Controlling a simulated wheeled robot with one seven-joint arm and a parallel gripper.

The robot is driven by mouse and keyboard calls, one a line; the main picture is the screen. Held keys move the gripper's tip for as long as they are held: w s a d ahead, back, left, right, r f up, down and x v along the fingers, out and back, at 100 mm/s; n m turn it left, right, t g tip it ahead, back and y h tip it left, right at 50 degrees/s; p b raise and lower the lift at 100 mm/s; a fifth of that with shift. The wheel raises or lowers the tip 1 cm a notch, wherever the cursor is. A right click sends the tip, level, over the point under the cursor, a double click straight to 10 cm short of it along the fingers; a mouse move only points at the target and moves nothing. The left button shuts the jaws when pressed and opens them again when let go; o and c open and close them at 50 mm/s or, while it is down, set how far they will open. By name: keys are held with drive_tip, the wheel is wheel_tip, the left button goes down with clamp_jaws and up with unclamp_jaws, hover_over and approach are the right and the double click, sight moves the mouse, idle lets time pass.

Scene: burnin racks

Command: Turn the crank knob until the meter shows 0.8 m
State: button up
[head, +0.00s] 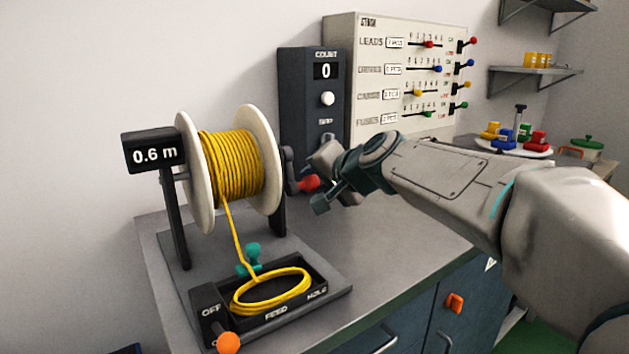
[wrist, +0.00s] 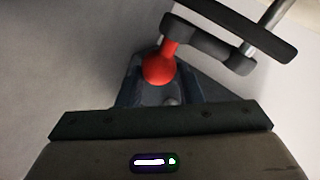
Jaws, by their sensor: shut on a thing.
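The meter (head: 155,154) left of the reel reads 0.6 m. The reel (head: 185,200) has white flanges and carries wound yellow cable (head: 232,165). The red crank knob (head: 309,183) sits on a dark crank arm (head: 288,165) at the reel's right side. My gripper (head: 320,182) is at the knob and shut on it. In the wrist view the red knob (wrist: 160,68) shows between my fingers, with the crank arm (wrist: 208,42) running to the right from it. Part of the knob is hidden by the fingers.
Yellow cable hangs to a coil (head: 270,291) in the tray (head: 318,275). A counter box (head: 298,120) reading 0 and a slider panel (head: 352,60) stand behind. The front right counter is clear.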

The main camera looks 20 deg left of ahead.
drive_tip(key=shift+s+a, duration=0.2)
drive_tip(key=shift+s, duration=0.05)
drive_tip(key=shift+v, duration=1.3)
drive_tip(key=shift+w, duration=0.1)
drive_tip(key=shift+r, duration=0.2)
drive_tip(key=shift+s+d+r, duration=0.25)
drive_tip(key=shift+d+r, duration=0.1)
drive_tip(key=shift+r, duration=0.1)
drive_tip(key=shift+s+d+r, duration=0.3)
drive_tip(key=shift+d+r, duration=0.05)
drive_tip(key=shift+r, duration=0.15)
drive_tip(key=shift+s+d+r+p, duration=0.1)
drive_tip(key=shift+r+p, duration=0.4)
drive_tip(key=shift+r, duration=0.15)
drive_tip(key=shift+s+d+r+p, duration=0.15)
drive_tip(key=shift+r+p, duration=0.35)
drive_tip(key=shift+r, duration=0.2)
